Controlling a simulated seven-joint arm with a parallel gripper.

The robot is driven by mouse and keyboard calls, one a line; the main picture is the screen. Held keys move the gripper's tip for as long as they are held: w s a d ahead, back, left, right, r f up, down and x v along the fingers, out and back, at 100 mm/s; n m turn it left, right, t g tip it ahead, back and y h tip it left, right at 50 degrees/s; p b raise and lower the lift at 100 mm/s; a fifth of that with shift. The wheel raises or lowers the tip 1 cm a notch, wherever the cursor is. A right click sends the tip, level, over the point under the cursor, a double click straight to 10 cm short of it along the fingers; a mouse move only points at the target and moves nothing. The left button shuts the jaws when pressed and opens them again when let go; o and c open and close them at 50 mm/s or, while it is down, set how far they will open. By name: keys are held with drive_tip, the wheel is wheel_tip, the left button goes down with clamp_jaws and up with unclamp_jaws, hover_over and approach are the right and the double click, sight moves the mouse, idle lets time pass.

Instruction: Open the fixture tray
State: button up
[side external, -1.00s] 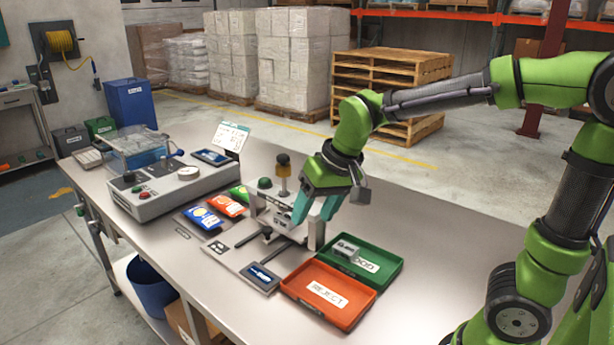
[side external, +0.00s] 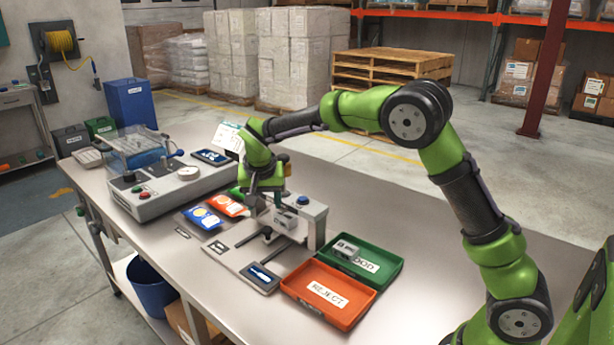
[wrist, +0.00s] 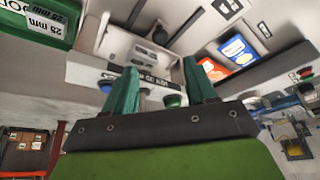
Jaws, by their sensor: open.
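The gauge fixture (side external: 306,214) is a light grey block at the back of a flat base plate with two dark rails; it also shows in the wrist view (wrist: 87,72). What looks like its tray, with a small dark knob (side external: 267,232), sits at the front of the block between the rails. In the wrist view the knob (wrist: 160,36) stands before a recess in the block. My gripper (wrist: 160,80) is open and empty, its teal fingers over the block's top, apart from the knob. In the side view my gripper (side external: 264,200) hides part of the block. Contact cannot be told.
A green bin (side external: 386,267) holding a grey block and a red REJECT bin (side external: 345,312) stand right of the fixture. Orange and blue packets (side external: 203,219) lie left, before a vacuum machine (side external: 150,199). A blue button (side external: 304,200) tops the fixture. The right tabletop is clear.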

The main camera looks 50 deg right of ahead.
sight(267, 229)
drive_tip(key=x, duration=1.1)
clamp_jaws()
